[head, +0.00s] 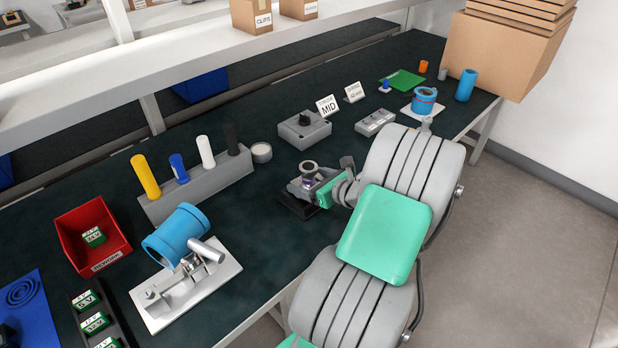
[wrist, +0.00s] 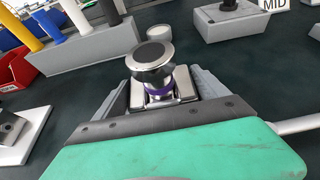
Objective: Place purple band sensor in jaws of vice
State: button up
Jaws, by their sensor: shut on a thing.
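The purple band sensor (wrist: 153,66) has a round metal head with a dark top and a purple ring below it. In the wrist view it stands upright between my gripper's fingers, and my gripper (wrist: 160,92) is shut on it. In the head view the sensor (head: 308,169) shows small at the end of my arm, with my gripper (head: 312,184) around it. The vice (head: 302,192) is a grey body on a dark base directly at the sensor and my gripper. My gripper partly hides the vice, so I cannot tell whether the sensor's lower end is between its jaws.
A grey box with a black knob (head: 304,130) and a MID sign (head: 328,105) stand behind the vice. A grey rack (head: 196,187) with coloured cylinders and a small round tin (head: 261,152) are to the left. A blue cylinder on a clamp (head: 175,235) stands front left. Dark bench top is clear between.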

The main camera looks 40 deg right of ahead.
jog(key=o, duration=2)
jog(key=shift+f, duration=0.1)
jog(key=shift+c, duration=0.2)
jog(key=shift+s+r, duration=0.2)
jog(key=shift+r, duration=0.05)
jog(key=p+v, duration=0.1)
jog(key=v, duration=1)
jog(key=shift+s, duration=0.25)
jog(key=shift+r, duration=0.15)
